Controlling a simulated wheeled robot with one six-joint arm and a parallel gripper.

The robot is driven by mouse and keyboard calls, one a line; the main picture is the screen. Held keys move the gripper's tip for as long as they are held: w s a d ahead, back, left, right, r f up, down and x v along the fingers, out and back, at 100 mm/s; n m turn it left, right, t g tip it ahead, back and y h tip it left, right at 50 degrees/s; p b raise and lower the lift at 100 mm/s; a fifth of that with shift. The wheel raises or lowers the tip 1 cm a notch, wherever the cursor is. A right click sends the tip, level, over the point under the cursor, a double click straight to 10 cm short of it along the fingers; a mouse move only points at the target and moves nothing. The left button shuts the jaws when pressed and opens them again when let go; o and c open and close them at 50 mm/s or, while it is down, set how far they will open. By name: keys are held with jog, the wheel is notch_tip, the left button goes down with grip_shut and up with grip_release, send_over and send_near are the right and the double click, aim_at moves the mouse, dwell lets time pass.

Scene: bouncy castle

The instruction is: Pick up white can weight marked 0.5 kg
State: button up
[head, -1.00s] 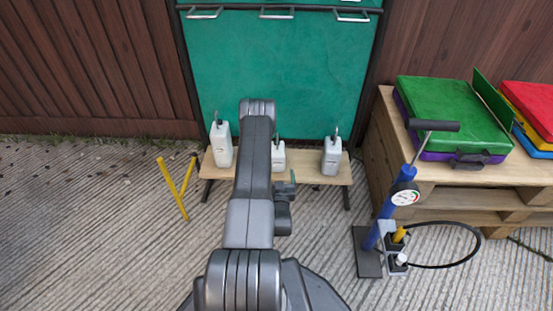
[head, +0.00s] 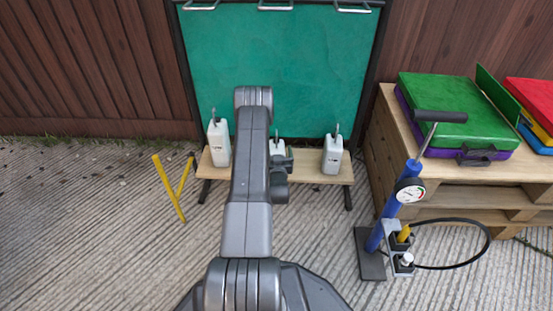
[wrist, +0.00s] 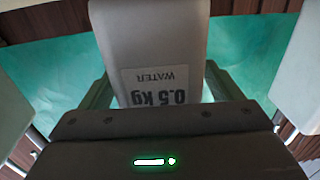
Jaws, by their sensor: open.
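The white can weight (wrist: 150,35) fills the top middle of the wrist view, its label reading "0.5 kg WATER" upside down. In the head view this looks like the middle can (head: 277,147) on a low wooden bench, partly hidden by my arm and gripper. My gripper (wrist: 157,88) is open, with one finger on each side of the can's labelled end. I cannot tell whether either finger touches it. In the head view my gripper (head: 281,163) is at the front of the can, mostly hidden by my arm.
Similar white cans stand on the bench (head: 305,171) to the left (head: 218,143) and right (head: 333,155). A green board (head: 310,70) rises behind. A blue pump (head: 390,220) stands to the right, before a wooden pallet stack (head: 455,190). Yellow sticks (head: 168,188) stand at left.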

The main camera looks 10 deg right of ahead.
jog(key=shift+w+d, duration=0.1)
jog(key=shift+w, duration=0.4)
jog(key=c, duration=1.4)
jog(key=shift+r, duration=0.1)
jog(key=shift+r, duration=0.1)
